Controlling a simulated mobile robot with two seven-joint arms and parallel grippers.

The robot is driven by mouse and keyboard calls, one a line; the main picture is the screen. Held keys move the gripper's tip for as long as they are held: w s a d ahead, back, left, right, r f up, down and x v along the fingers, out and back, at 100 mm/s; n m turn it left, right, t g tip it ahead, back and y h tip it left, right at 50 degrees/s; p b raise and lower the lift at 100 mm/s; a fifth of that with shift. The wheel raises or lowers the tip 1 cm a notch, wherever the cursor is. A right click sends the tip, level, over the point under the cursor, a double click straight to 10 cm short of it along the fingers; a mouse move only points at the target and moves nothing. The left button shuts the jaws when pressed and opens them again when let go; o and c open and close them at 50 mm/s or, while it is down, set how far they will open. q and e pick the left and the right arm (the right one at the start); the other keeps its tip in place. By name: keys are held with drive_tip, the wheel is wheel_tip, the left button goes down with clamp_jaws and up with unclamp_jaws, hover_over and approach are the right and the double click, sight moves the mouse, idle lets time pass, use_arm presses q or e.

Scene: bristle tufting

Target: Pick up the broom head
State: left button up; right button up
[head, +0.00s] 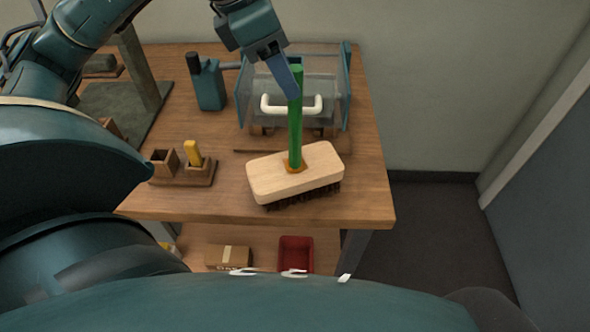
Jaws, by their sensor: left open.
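The broom head (275,177) is a pale wooden block with rounded corners and dark bristles below. It sits bristles down near the front right of the wooden table. A green rod (296,130) stands upright from an orange collar on its top. My left gripper (292,92) is open, above the block at the upper end of the green rod. One blue finger overlaps the rod's left side. The other finger is hard to make out, and I cannot tell whether the gripper touches the rod. My right gripper is not in view.
A clear-walled blue machine (343,100) with a white handle stands behind the broom head. A blue device (208,86) and a wooden holder (184,175) with a yellow piece are to the left. A carton (228,257) and a red bin (296,254) sit on the lower shelf.

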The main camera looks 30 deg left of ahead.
use_arm(q)
drive_tip(key=x, duration=0.3)
drive_tip(key=shift+w+d+f, duration=0.1)
drive_tip(key=shift+w, duration=0.05)
drive_tip(key=shift+c, duration=0.2)
clamp_jaws()
idle(0.4)
